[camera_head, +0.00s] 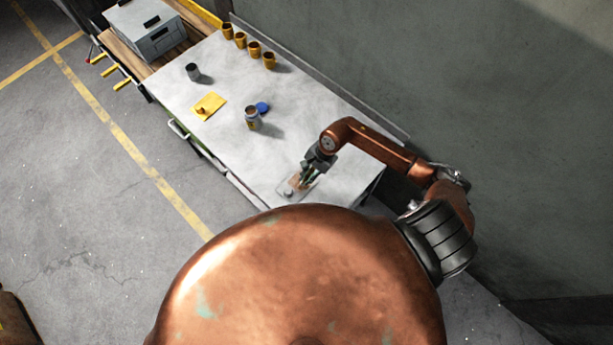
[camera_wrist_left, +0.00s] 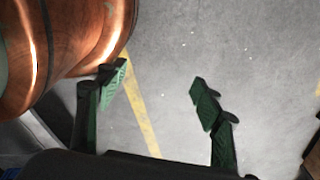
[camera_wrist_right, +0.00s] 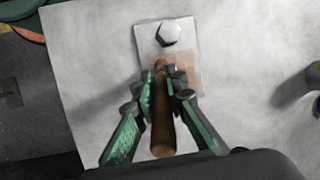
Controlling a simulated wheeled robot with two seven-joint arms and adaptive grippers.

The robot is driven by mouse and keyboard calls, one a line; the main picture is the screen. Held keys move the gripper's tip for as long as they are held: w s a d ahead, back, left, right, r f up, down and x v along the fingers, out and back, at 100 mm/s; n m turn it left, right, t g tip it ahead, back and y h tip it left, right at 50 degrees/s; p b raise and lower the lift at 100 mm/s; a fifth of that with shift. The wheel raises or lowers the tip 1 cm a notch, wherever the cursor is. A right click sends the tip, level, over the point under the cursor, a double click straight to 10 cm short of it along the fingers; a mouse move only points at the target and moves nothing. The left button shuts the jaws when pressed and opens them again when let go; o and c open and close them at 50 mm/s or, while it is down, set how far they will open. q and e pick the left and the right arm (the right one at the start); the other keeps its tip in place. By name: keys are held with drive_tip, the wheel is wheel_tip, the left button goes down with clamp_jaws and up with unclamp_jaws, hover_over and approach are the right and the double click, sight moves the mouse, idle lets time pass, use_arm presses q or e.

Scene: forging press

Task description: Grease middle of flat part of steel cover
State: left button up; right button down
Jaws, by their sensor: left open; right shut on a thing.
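The steel cover (camera_head: 286,188) lies at the near end of the table. In the right wrist view the cover (camera_wrist_right: 148,38) is a pale flat plate with a round knob near its far end and a reddish-brown patch on the right of its flat part. My right gripper (camera_wrist_right: 167,85) is shut on a brown wooden-handled tool (camera_wrist_right: 163,130), over the flat part. The tool's working end is mostly hidden, and I cannot tell whether it touches the cover. My left gripper (camera_wrist_left: 160,85) is open and empty above the floor.
An open jar (camera_head: 252,123) with a blue lid (camera_head: 263,108) beside it stands mid-table (camera_head: 230,80). A grey box (camera_head: 145,30) stands beyond. A wall runs along the right.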

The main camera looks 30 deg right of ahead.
use_arm(q)
drive_tip(key=shift+w+d, duration=0.1)
drive_tip(key=shift+w, duration=0.75)
drive_tip(key=shift+s+f+b, duration=0.25)
drive_tip(key=shift+s+b, duration=0.05)
use_arm(e)
drive_tip(key=shift+f, duration=0.25)
use_arm(q)
drive_tip(key=shift+f, duration=0.3)
use_arm(e)
drive_tip(key=shift+f, duration=0.25)
drive_tip(key=shift+s+a+r+b, duration=0.1)
drive_tip(key=shift+a+b, duration=0.3)
drive_tip(key=shift+w+d+b, duration=0.25)
drive_tip(key=shift+d+b, duration=0.5)
drive_tip(key=shift+d, duration=0.1)
drive_tip(key=shift+s+a, duration=0.3)
drive_tip(key=shift+a, duration=0.55)
use_arm(q)
drive_tip(key=shift+f, duration=0.9)
